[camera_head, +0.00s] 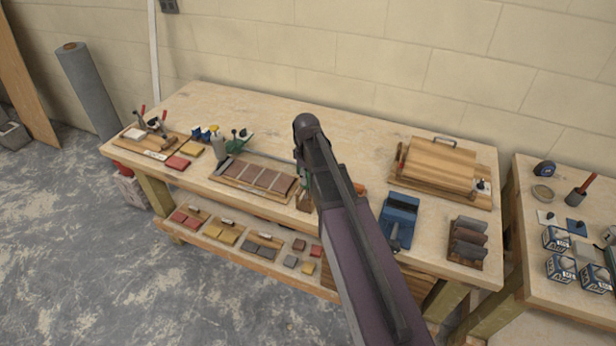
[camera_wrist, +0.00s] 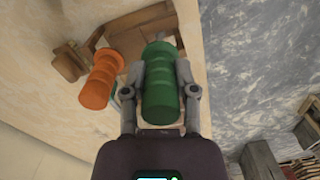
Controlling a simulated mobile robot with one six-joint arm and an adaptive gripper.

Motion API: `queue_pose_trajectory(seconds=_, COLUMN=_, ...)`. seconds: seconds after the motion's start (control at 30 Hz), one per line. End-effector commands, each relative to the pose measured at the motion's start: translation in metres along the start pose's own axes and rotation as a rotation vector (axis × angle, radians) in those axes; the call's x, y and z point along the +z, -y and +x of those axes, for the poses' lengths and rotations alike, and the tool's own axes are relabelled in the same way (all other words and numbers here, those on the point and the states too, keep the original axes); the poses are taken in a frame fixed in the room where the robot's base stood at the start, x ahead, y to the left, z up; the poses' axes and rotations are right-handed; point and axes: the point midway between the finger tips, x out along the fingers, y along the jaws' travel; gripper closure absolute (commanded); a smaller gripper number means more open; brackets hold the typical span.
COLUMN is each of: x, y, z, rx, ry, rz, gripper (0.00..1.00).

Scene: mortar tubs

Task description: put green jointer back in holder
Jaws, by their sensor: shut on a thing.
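My gripper (camera_wrist: 160,72) is shut on the green handle of the green jointer (camera_wrist: 160,92), one finger on each side, in the wrist view. Just left of it, an orange handle (camera_wrist: 98,85) stands at the wooden holder (camera_wrist: 135,24). The green handle is above or at the holder; its lower end is hidden, so I cannot tell whether it is seated. In the head view my arm covers most of this spot. A bit of orange (camera_head: 362,188) shows to the right of the arm.
A tray of brown tiles (camera_head: 258,178) lies left of my arm on the workbench (camera_head: 190,105). A blue tool (camera_head: 398,218) and a rack of dark blocks (camera_head: 467,241) are to the right. A wooden board with a handle (camera_head: 440,166) lies behind them.

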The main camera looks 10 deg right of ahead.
Motion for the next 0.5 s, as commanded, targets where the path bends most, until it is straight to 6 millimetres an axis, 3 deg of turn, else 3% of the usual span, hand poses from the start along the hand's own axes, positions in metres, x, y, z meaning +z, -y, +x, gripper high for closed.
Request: queue_pose_trajectory(seconds=0.5, x=-0.0001, y=-0.0005, z=0.0101, rx=0.0, ry=0.0, rz=0.0, gripper=1.0)
